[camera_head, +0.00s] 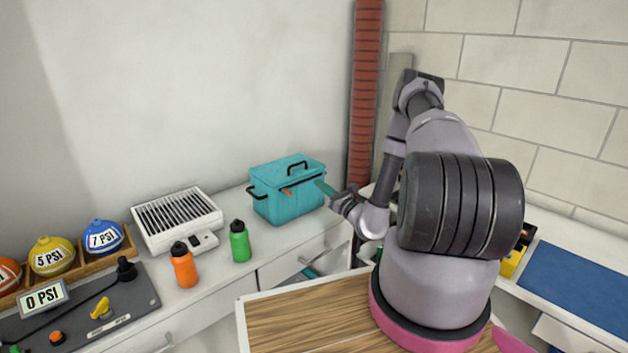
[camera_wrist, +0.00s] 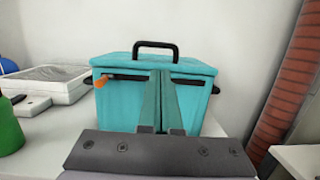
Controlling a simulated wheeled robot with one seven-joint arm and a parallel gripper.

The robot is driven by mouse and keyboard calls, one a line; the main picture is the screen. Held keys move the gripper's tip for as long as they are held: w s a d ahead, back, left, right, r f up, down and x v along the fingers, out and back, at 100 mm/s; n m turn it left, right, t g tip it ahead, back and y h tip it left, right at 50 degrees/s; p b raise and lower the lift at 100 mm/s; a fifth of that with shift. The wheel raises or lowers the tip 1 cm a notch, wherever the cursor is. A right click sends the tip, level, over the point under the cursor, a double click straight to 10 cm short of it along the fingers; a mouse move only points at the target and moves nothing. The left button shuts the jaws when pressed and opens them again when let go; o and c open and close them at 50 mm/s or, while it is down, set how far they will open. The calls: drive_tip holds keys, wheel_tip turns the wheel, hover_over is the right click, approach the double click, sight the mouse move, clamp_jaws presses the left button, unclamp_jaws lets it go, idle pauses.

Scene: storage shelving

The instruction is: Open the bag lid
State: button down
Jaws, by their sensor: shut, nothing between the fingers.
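The teal bag (camera_head: 288,203) stands upright on the white counter with its lid (camera_head: 284,172) down. A black handle (camera_wrist: 155,46) arches over the lid. In the wrist view the front of the bag (camera_wrist: 122,107) faces me, with a dark band below the lid and an orange tab (camera_wrist: 101,81) at the band's left. My gripper (camera_wrist: 160,74) is shut and empty, its teal fingers together in front of the bag, right of the orange tab. In the head view my gripper (camera_head: 319,184) reaches the bag's right side; whether it touches cannot be told. The fingers hide part of the bag's front.
Left of the bag are a green bottle (camera_head: 240,242), an orange bottle (camera_head: 184,266) and a white grilled box (camera_head: 178,219). Behind it is a plain wall; a red ribbed column (camera_head: 366,95) rises to the right. Counter is clear just in front of the bag.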

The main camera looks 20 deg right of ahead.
drive_tip(key=x, duration=0.9)
drive_tip(key=shift+s+r, duration=0.1)
drive_tip(key=shift+r, duration=0.1)
